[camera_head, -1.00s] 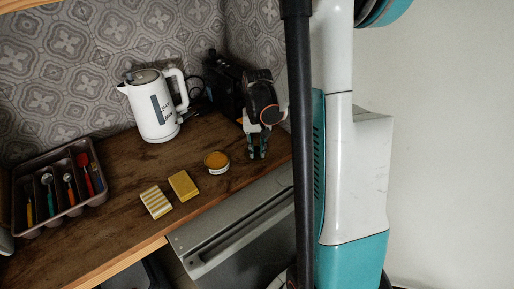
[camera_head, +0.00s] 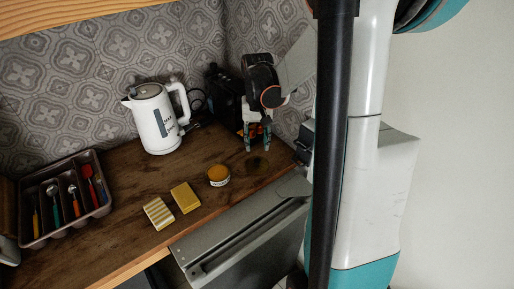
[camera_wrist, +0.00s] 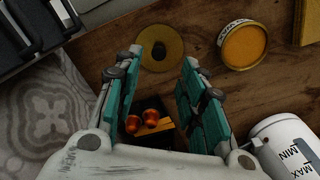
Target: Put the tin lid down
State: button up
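A flat, dull-gold disc with a dark centre, apparently the tin lid (camera_wrist: 174,38), lies on the wooden counter in the wrist view. In the head view the lid (camera_head: 257,165) is a faint dark round below my fingertips. My gripper (camera_head: 257,147) is above it with its fingers apart and nothing between the tips. In the wrist view my gripper (camera_wrist: 170,52) has both teal fingers spread, the left one overlapping the lid's edge. The open round tin (camera_head: 218,175), with an orange-yellow top, stands left of the lid; it also shows in the wrist view (camera_wrist: 243,46).
A yellow sponge (camera_head: 185,197) and a striped block (camera_head: 158,213) lie near the counter's front edge. A cutlery tray (camera_head: 38,243) is at left. A white kettle (camera_head: 153,122) and a dark appliance (camera_head: 226,95) stand by the tiled wall. The middle counter is clear.

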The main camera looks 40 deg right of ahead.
jog(key=shift+r, duration=1.45)
